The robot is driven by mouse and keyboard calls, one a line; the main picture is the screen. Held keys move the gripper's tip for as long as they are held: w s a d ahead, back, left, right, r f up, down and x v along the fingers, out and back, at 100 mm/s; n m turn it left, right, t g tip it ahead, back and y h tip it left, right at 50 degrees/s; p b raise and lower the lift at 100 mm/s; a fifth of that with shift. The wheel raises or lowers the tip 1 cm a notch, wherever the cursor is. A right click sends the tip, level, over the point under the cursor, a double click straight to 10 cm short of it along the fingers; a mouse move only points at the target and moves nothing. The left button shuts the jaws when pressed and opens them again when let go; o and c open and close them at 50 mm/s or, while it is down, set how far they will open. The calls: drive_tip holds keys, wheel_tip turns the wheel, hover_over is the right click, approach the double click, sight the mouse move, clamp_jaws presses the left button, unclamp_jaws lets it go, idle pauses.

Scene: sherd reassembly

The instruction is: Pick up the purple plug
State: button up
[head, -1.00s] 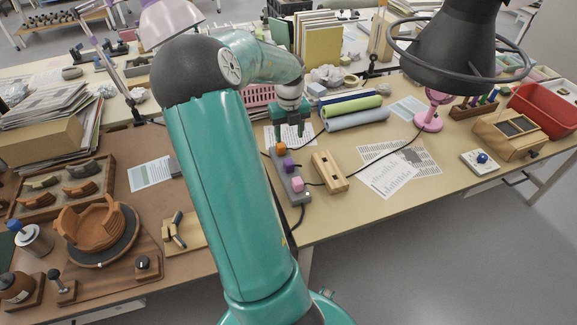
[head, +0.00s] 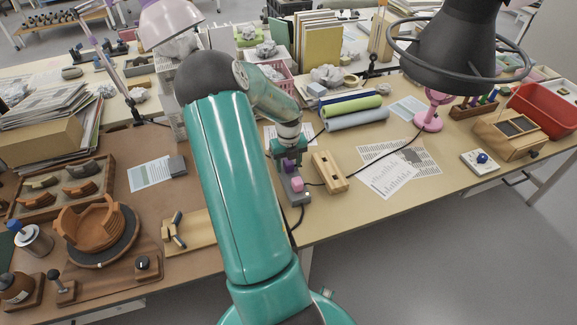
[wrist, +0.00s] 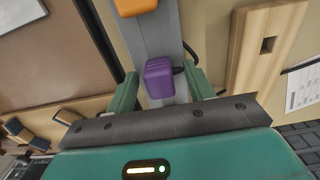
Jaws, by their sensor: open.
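The purple plug (wrist: 159,78) sits on the grey power strip (wrist: 152,38) in the wrist view, between the two fingers of my gripper (wrist: 162,88). The fingers are apart, one on each side of the plug and strip, with gaps showing. In the head view my gripper (head: 288,163) is over the strip (head: 297,197), and the purple plug (head: 289,166) shows partly between its fingers. An orange plug (wrist: 133,6) is further along the strip. A pink plug (head: 296,184) sits nearer the strip's front end.
A wooden block with a slot (head: 329,172) lies close to the right of the strip. Black cables run beside the strip. Printed papers (head: 392,172) lie further right.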

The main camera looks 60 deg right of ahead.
drive_tip(key=c, duration=1)
drive_tip(key=shift+c, duration=0.2)
